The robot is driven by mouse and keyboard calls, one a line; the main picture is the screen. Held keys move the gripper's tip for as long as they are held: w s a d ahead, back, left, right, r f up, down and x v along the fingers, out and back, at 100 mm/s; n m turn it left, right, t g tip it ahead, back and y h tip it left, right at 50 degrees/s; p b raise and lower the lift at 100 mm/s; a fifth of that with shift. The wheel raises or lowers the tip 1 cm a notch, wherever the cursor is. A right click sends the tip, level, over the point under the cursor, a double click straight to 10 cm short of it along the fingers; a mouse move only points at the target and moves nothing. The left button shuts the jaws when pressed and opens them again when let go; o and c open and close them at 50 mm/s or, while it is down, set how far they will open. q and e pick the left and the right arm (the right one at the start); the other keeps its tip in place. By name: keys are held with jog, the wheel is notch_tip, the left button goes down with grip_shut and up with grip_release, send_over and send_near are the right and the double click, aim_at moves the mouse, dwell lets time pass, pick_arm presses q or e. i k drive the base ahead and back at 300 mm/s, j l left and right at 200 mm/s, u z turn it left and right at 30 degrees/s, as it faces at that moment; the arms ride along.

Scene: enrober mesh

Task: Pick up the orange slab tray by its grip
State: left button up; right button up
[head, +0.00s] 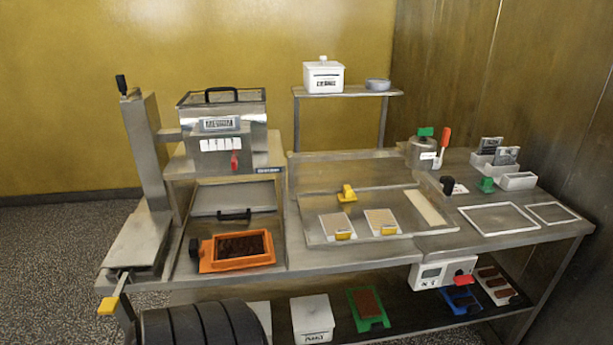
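The orange slab tray (208,265) sits on the left part of the steel bench, below the boxy steel machine. It is a rectangular orange frame with a dark brown slab inside. I cannot tell whether the knob belongs to the tray. Neither of my grippers is in view, and nothing is seen holding the tray.
The steel machine (228,150) overhangs behind the tray, with a black-handled plate (234,201) between. A steel column (150,150) stands at left. A shallow steel pan (322,239) is to the right. Green (354,301) and blue (450,302) trays lie on the lower shelf.

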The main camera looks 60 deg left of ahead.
aim_at(226, 252)
jog(key=u, duration=1.6)
